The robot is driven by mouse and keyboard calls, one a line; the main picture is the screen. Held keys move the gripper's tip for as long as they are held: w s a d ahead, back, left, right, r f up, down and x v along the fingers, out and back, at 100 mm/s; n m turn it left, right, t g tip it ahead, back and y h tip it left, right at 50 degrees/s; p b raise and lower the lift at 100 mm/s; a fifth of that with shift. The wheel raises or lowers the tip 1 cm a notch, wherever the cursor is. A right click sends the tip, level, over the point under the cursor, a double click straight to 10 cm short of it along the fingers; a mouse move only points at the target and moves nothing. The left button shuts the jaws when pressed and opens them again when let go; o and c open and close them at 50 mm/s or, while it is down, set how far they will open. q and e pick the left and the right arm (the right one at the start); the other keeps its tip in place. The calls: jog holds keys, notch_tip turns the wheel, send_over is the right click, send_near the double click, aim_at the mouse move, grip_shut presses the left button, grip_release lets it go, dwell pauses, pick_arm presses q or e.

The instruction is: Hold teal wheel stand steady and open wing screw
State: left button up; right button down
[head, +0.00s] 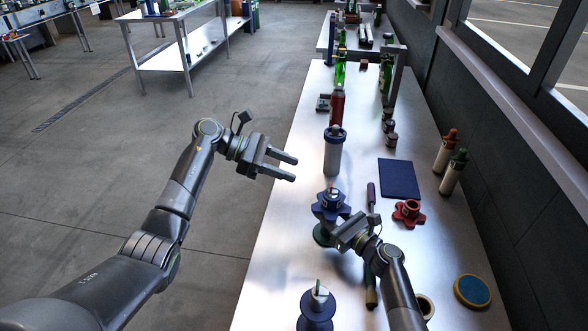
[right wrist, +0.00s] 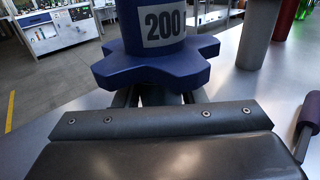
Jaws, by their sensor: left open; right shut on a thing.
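The wheel stand has a dark teal round base (head: 321,236) and a dark blue star-shaped wheel (head: 330,205) above it. In the right wrist view the blue wheel (right wrist: 155,68) carries a blue cylinder with a white label (right wrist: 163,22) reading 200. My right gripper (head: 333,232) is shut on the stand just below the wheel; its fingertips are largely hidden under the wheel. The stand looks upright. My left gripper (head: 291,167) is open and empty, up and left of the stand, over the table's left edge. I cannot clearly make out the wing screw.
A grey cylinder with a blue collar (head: 333,155) stands behind the stand. A red star-shaped piece (head: 408,212) and a dark blue mat (head: 399,179) lie to the right. A dark blue spool-like piece (head: 316,310) stands in front. A long-handled tool (head: 371,197) lies beside my right gripper.

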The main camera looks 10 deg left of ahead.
jog(key=c, duration=0.8)
grip_release()
jog(key=shift+c, duration=0.2)
